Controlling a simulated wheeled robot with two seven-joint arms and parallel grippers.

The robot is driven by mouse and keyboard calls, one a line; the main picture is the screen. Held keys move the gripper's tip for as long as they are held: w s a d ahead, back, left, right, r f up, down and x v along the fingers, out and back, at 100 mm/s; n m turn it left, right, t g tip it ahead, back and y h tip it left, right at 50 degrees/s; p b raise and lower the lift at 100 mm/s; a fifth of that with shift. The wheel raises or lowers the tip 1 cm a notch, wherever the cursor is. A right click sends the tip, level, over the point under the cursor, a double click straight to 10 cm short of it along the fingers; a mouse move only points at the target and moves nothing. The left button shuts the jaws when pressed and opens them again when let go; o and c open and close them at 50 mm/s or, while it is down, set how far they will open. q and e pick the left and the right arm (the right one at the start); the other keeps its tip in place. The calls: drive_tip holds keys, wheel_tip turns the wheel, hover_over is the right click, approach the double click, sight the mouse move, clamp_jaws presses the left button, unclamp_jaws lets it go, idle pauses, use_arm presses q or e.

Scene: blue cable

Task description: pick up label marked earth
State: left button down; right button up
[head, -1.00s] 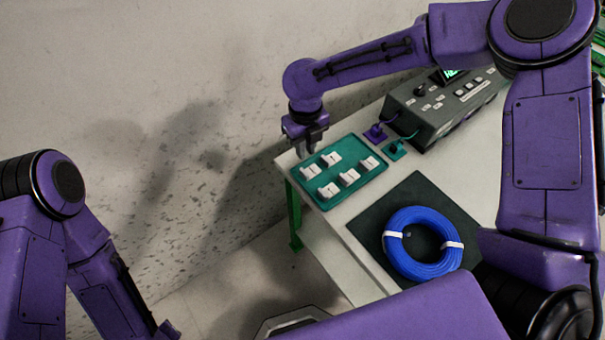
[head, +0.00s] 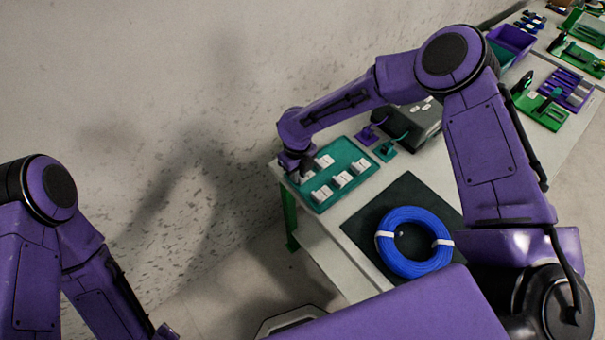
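Several small white labels stand on a teal tray (head: 350,151), among them a back label (head: 325,161), a right label (head: 360,167), a middle label (head: 342,180) and a front label (head: 321,193). Their print is too small to read, so I cannot tell which is marked earth. My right gripper (head: 303,176) points down at the tray's left corner, over the left label, which it mostly hides. I cannot tell whether its fingers are open or touch that label. My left arm is at the lower left; its gripper is not in view.
A blue cable coil (head: 413,264) with white ties lies on a dark mat (head: 365,222) in front of the tray. Behind the tray are a purple connector (head: 367,134), a teal connector (head: 384,151) and a grey box (head: 424,116). The wall is close on the left.

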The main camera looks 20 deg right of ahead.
clamp_jaws()
